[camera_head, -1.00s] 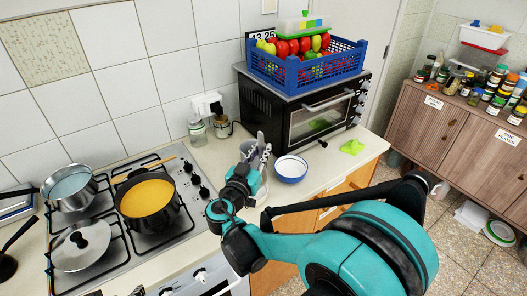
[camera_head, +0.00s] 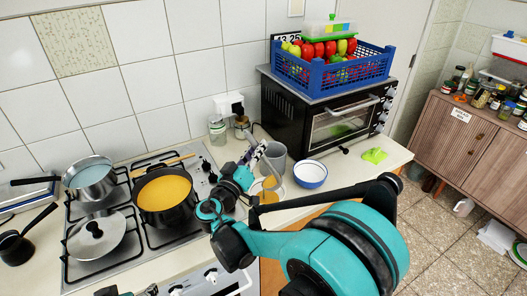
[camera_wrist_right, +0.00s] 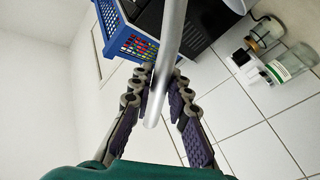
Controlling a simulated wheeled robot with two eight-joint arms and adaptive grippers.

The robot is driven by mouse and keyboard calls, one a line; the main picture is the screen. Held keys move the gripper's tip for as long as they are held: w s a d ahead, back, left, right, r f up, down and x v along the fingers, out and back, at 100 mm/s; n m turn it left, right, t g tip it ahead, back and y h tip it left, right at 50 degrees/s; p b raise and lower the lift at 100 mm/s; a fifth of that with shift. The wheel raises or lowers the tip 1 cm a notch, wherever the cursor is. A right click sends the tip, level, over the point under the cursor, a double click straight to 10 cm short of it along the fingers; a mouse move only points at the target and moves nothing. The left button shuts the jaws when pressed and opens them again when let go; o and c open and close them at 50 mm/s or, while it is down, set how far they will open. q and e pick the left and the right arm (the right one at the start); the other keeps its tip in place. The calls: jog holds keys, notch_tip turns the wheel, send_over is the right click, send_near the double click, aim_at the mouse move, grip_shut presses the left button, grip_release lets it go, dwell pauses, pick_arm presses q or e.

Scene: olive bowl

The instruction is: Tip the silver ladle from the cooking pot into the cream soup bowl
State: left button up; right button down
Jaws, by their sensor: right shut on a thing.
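The dark cooking pot (camera_head: 138,206), full of orange soup, stands on the hob. My right gripper (camera_head: 259,151) is over the counter, right of the pot. In the right wrist view its fingers (camera_wrist_right: 162,78) are shut on the handle of the silver ladle (camera_wrist_right: 176,35). The cream soup bowl (camera_head: 280,192) is below the gripper, partly hidden by my arm. Orange shows at the bowl; I cannot tell whether it is in the ladle or the bowl. Dark tips at the bottom edge seem to be my left gripper (camera_head: 128,292), mostly cut off.
A blue-and-white bowl (camera_head: 311,174) stands right of the cream bowl, and a grey cup (camera_head: 274,155) behind it. The black oven (camera_head: 330,118) carries a blue crate (camera_head: 340,72). Steel pans (camera_head: 90,178) stand on the hob's left. A green cloth (camera_head: 374,155) lies right.

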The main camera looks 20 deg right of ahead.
jog(key=w+a+f+n+t+b, duration=0.2)
jog(key=w+a+f+n+b, duration=0.3)
jog(key=n, duration=0.4)
jog(key=shift+a+f+n+y+b, duration=0.35)
jog(key=shift+a+f+b, duration=0.25)
jog(key=shift+a+b, duration=0.4)
jog(key=shift+d+r, duration=0.1)
dwell(1.2)
